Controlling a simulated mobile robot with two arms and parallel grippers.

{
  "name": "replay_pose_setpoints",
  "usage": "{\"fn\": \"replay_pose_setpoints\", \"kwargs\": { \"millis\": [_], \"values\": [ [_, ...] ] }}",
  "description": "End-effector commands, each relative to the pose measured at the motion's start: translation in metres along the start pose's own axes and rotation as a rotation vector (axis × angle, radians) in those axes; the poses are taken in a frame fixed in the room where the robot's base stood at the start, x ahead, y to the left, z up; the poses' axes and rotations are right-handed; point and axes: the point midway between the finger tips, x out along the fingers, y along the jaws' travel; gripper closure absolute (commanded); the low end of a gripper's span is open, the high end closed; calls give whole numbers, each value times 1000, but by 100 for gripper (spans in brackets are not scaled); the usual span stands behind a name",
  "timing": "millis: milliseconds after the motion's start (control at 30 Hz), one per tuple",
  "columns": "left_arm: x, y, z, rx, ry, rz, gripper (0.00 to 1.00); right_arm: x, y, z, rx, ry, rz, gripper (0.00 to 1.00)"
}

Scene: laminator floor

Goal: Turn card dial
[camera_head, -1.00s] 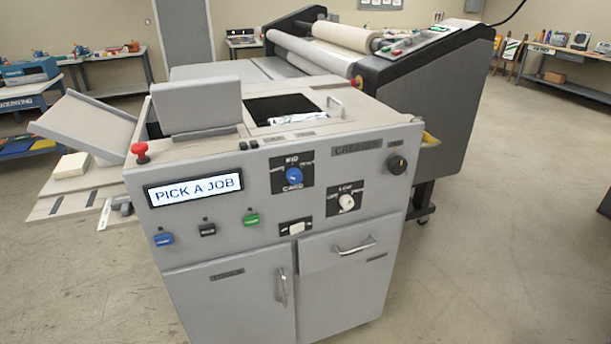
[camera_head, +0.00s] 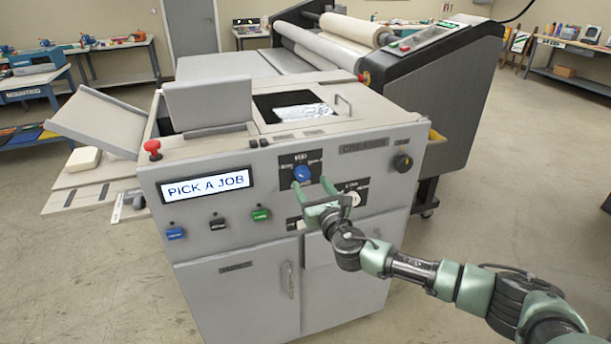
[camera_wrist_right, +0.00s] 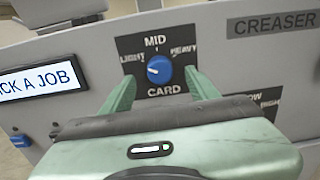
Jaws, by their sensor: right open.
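The blue card dial (camera_head: 302,173) sits on a dark plate on the creaser's front panel, with MID above and CARD below it in the right wrist view (camera_wrist_right: 160,69). In that view its white pointer mark faces left, towards the light side. My right gripper (camera_head: 313,187) is open and empty, its two green fingers pointing at the panel. In the right wrist view the fingertips (camera_wrist_right: 161,78) stand left and right of the dial, slightly below its middle. I cannot tell whether they reach around it. My left gripper is not in view.
A white knob (camera_head: 352,199) on a second plate lies right of the gripper. A lit screen (camera_head: 207,187) reads PICK A JOB. Blue, black and green buttons, a red knob (camera_head: 152,147) and a black dial (camera_head: 402,162) are nearby. Open floor lies right of the creaser.

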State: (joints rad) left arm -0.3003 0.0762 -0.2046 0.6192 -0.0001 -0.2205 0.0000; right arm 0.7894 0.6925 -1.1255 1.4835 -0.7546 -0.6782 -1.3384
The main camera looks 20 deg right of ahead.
Motion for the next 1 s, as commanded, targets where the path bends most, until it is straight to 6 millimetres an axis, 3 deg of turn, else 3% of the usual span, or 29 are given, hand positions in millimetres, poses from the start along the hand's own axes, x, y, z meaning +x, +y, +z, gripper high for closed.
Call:
{"fn": "replay_pose_setpoints", "kwargs": {
  "millis": [100, 300, 700, 767, 933, 1000],
  "values": [
    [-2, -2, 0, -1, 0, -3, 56, 20, 0, 2, 3, -1, -2, 40],
    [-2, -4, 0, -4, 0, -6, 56, 43, 0, 0, 3, 1, -2, 40],
    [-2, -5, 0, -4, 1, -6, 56, 50, 0, 0, 5, 2, -1, 40],
    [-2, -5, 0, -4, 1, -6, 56, 50, 0, -1, 5, 2, -1, 54],
    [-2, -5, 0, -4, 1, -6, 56, 50, 0, -1, 5, 2, -1, 100],
    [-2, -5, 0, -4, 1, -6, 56, 50, 0, -1, 6, 2, -1, 100]
  ]
}}
